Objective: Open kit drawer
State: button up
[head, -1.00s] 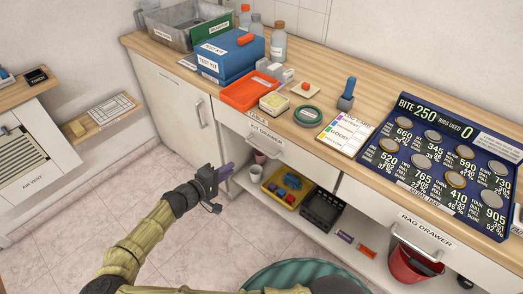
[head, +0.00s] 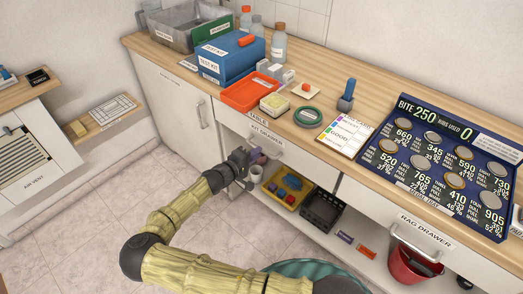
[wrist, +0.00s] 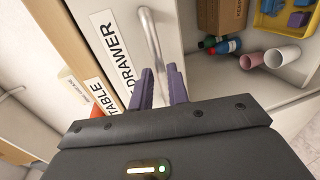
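The kit drawer (head: 298,166) is a white drawer front under the counter, with a label (head: 266,133) and a bar handle. It looks closed. My gripper (head: 257,157) is in front of the drawer at the handle and covers part of it in the head view. In the wrist view the silver handle (wrist: 151,38) runs down towards the gap between my two purple fingers (wrist: 160,84). The fingers are apart, with the handle's near end between or just beyond their tips. I cannot tell whether they touch it.
An open shelf below holds a yellow tray (head: 272,197), a black crate (head: 322,211) and cups. The rag drawer (head: 408,232) is at the right, above a red bucket (head: 405,266). An orange tray (head: 250,95) and blue test kit (head: 230,57) stand on the counter.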

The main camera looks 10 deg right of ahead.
jog(key=shift+x, duration=1.8)
jog(key=shift+c, duration=0.3)
grip_shut()
jog(key=shift+s+f, duration=0.1)
jog(key=shift+s, duration=0.05)
